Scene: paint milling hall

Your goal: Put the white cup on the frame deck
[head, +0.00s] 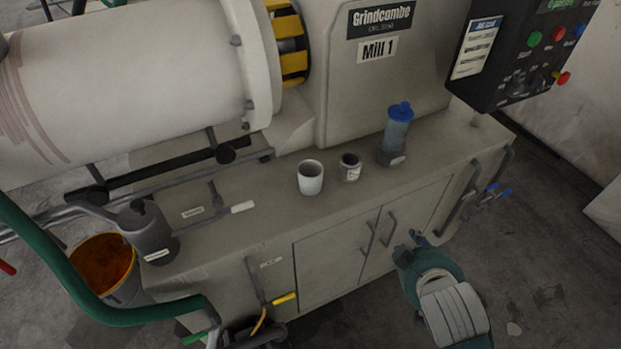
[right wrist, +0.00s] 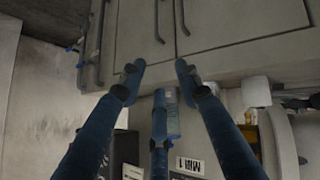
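The white cup (head: 310,181) stands upright on the grey frame deck (head: 240,232), left of a small dark jar. In the right wrist view, which is upside down, the white cup (right wrist: 256,92) shows at the right, beyond my fingers. My right gripper (head: 413,240) is in front of the cabinet doors, lower and to the right of the cup, apart from it. In its wrist view the right gripper (right wrist: 158,72) has its blue fingers spread, with nothing between them. My left gripper is in neither view.
The small jar (head: 349,168) is close to the cup's right. A blue-lidded bottle (head: 396,138) stands further right on the deck. A dark grey canister (head: 148,234), a green hose (head: 118,314) and an orange-filled bucket (head: 103,268) are at the left. Front deck is partly clear.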

